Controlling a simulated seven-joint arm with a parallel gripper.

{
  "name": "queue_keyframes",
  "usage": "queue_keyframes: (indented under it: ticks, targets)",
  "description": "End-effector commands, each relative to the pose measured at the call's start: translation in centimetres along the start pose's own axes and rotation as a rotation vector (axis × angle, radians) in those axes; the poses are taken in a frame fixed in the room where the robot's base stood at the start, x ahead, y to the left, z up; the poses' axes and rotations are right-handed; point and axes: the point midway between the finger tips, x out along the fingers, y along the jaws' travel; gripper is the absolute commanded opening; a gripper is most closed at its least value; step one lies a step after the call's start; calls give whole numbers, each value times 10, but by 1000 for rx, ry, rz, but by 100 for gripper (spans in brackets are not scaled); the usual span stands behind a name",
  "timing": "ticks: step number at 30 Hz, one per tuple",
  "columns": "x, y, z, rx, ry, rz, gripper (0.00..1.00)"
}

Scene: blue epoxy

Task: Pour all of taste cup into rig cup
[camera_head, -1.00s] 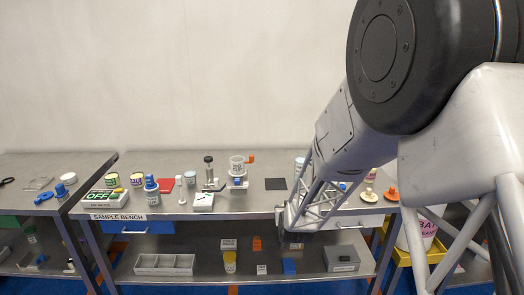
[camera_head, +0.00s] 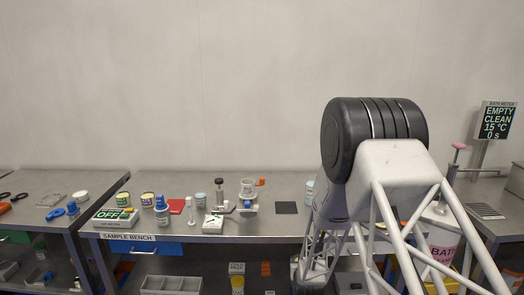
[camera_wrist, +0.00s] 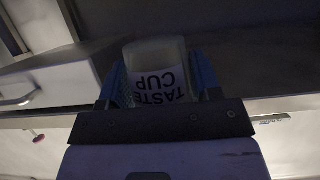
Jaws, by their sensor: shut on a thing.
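The taste cup (camera_wrist: 157,80), pale and translucent with a white label, is held between the two blue fingers of my gripper (camera_wrist: 158,72) in the wrist view. Its lettering appears upside down there, as the room behind does. Its contents do not show. In the head view my gripper and the taste cup are out of sight behind or below my arm. A clear cup (camera_head: 247,189) with an orange piece at its side stands in a small stand on the sample bench and looks like the rig cup. Its label is too small to read now.
A pale blue cup (camera_head: 310,189) stands by my arm. At the right are a bath meter (camera_head: 497,121) and a pink knob (camera_head: 459,146).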

Motion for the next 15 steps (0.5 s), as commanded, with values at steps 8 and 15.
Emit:
queue_keyframes:
  ticks: [8, 15]
  targets:
    - [24, 10, 56, 3, -4, 3, 33]
    - [40, 17, 103, 5, -4, 2, 33]
